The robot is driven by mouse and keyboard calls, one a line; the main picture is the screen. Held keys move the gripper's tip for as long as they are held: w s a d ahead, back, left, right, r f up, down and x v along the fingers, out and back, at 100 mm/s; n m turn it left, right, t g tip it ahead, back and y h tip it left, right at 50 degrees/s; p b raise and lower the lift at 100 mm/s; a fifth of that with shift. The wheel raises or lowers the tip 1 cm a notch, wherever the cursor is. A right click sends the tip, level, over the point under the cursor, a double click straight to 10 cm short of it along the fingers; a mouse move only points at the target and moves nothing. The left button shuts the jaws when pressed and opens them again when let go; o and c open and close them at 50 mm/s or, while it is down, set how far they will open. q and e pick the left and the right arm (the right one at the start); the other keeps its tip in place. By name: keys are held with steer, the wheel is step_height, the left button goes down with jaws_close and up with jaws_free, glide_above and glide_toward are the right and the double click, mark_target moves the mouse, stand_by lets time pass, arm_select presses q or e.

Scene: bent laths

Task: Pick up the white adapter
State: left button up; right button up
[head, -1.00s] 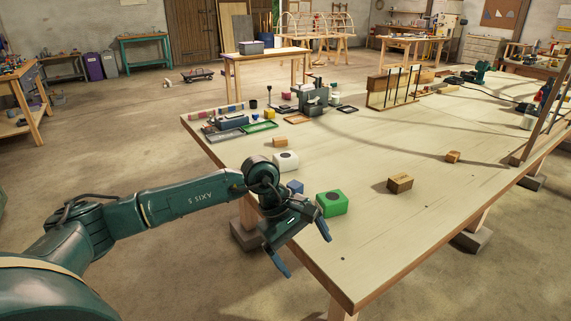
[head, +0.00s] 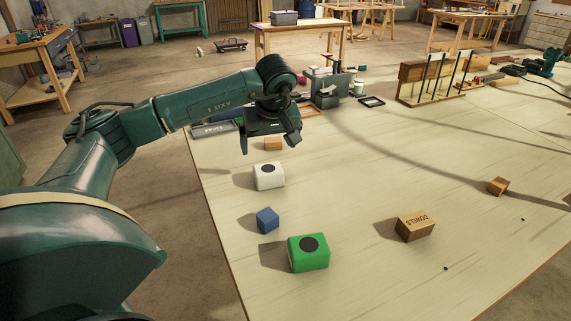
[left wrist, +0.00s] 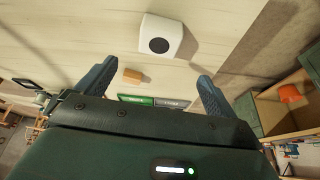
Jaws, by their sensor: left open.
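The white adapter (head: 268,177) is a white block with a black round spot on its top. It stands on the pale workbench (head: 365,190), and in the left wrist view (left wrist: 168,26) it shows beyond the fingertips. My left gripper (head: 268,143) is open and empty. In the head view it hangs above the bench, on the far side of the white adapter and apart from it. In the left wrist view its two blue fingers (left wrist: 158,71) are spread wide. My right gripper is in neither view.
A small wooden block (head: 273,144) lies just beyond the adapter. A blue block (head: 267,220) and a green block with a black spot (head: 309,256) stand nearer. The bench middle is clear.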

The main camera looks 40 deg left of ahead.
mark_target(268, 168)
arm_select(q)
steer(key=x, duration=0.7)
steer(key=shift+a+f+p, duration=0.1)
steer(key=shift+f+p, duration=0.1)
steer(key=shift+p, duration=0.1)
steer(key=x, duration=0.2)
steer(key=p+x, duration=0.1)
steer(key=x, duration=0.2)
steer(key=shift+w+f, duration=0.1)
steer(key=shift+f, duration=0.25)
steer(key=c, duration=1.1)
